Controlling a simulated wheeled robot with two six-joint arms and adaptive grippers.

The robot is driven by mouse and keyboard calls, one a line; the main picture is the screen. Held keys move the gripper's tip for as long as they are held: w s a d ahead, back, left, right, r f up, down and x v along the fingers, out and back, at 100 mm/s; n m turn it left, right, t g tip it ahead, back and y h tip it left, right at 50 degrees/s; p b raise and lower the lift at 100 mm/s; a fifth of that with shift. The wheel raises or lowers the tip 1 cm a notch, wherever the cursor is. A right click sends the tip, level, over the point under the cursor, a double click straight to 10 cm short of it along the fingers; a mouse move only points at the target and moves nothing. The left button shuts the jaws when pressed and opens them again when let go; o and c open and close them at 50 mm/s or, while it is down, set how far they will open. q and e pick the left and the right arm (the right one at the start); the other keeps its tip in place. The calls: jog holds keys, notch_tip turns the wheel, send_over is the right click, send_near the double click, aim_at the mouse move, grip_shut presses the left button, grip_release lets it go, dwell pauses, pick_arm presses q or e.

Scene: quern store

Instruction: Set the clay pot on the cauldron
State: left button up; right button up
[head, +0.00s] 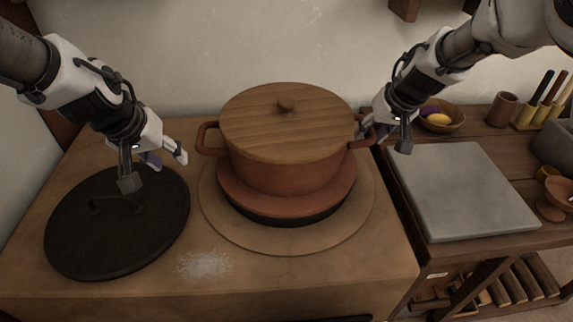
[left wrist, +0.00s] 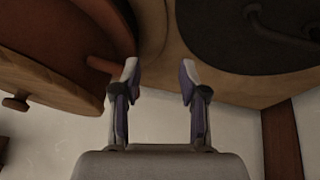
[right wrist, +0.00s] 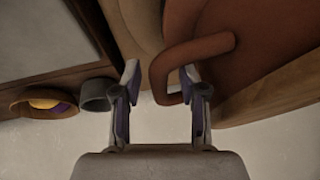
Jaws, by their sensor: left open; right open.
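The clay pot (head: 282,172), reddish-brown with a wooden lid (head: 290,125), sits level at the middle of the stove top. Under it show a wider reddish rim and a dark band, perhaps the cauldron (head: 290,217); most of this is hidden. My left gripper (head: 168,160) is open and empty, left of the pot's left handle (head: 207,138). In the left wrist view that handle (left wrist: 100,65) lies beside one finger, outside the gap. My right gripper (head: 371,134) is open at the right handle. In the right wrist view this handle (right wrist: 165,70) reaches partly between the fingers.
A round black lid (head: 120,235) lies on the stove's left side. White powder (head: 204,264) is spread at the front. To the right, a side table holds a grey slab (head: 465,190), a fruit bowl (head: 440,125) and a cup (head: 502,108). A wall stands close behind.

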jog(key=v, duration=1.2)
